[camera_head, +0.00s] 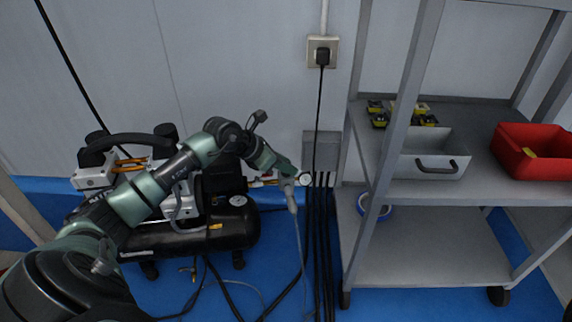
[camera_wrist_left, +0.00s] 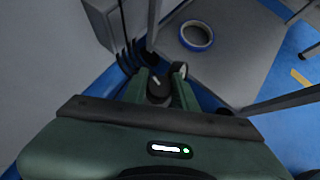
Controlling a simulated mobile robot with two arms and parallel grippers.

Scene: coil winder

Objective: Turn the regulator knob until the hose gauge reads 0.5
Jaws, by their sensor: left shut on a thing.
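My left gripper (camera_head: 287,171) reaches over the compressor from the left. In the left wrist view its two fingers (camera_wrist_left: 160,88) are shut on the black regulator knob (camera_wrist_left: 158,92), which has a pale mark on its top. In the head view the knob is hidden by the gripper. The hose gauge (camera_head: 305,179), a small white dial, sits just right of the gripper; its reading is too small to tell. In the left wrist view the gauge (camera_wrist_left: 180,69) shows beside the right finger, nearly edge-on. My right gripper is not in view.
The black compressor (camera_head: 185,235) stands on the blue floor, with a second gauge (camera_head: 238,200) on it. Black cables (camera_head: 320,240) run beside the grey shelf (camera_head: 430,250). The shelf holds a grey bin (camera_head: 432,165), a red bin (camera_head: 535,150) and a blue tape roll (camera_wrist_left: 196,36).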

